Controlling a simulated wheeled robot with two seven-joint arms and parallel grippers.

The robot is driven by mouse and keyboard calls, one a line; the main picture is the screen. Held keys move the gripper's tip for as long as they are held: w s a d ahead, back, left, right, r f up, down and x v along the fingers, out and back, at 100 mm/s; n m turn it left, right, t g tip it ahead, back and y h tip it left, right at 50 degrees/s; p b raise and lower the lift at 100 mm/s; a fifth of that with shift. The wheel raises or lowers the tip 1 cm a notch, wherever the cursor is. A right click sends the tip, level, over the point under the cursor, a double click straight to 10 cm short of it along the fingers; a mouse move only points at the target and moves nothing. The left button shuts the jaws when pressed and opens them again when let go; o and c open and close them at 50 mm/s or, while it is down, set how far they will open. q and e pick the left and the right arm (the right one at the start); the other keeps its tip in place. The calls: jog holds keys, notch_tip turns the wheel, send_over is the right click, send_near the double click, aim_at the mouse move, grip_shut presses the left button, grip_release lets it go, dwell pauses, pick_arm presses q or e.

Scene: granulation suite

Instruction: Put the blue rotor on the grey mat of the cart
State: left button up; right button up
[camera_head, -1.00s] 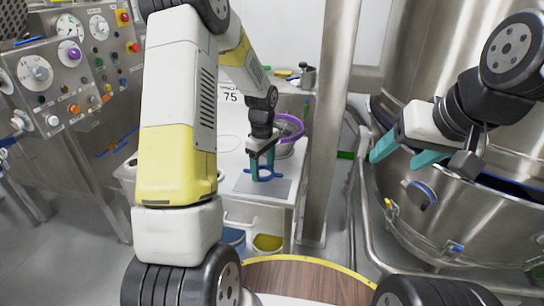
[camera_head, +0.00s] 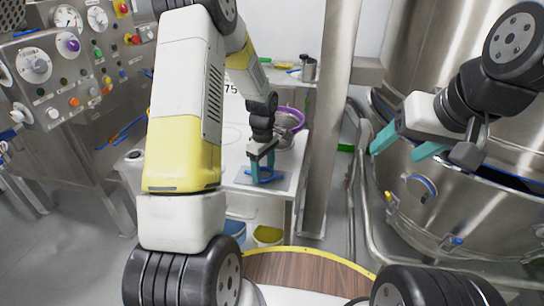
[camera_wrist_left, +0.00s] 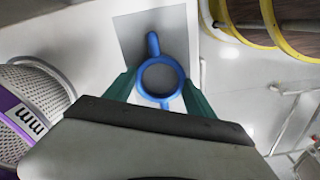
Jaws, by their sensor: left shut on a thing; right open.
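The blue rotor (camera_head: 262,179) is a ring with short arms. It also shows in the left wrist view (camera_wrist_left: 154,46), between two teal fingers. My left gripper (camera_head: 262,174) points down and is shut on the rotor. The grey mat (camera_head: 284,184) lies on the white cart top (camera_head: 228,155). In the left wrist view the rotor lies over the mat (camera_wrist_left: 183,28), with its ring near one edge. I cannot tell whether it touches the mat. My right gripper (camera_head: 408,146) is open and empty, in front of the steel vessel at right.
A steel post (camera_head: 330,120) rises right of the cart. A control panel (camera_head: 65,75) is at left, a steel vessel (camera_head: 450,205) at right.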

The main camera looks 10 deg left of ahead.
pick_arm(q)
jog(key=o, duration=1.8)
notch_tip(320, 180, up, 8)
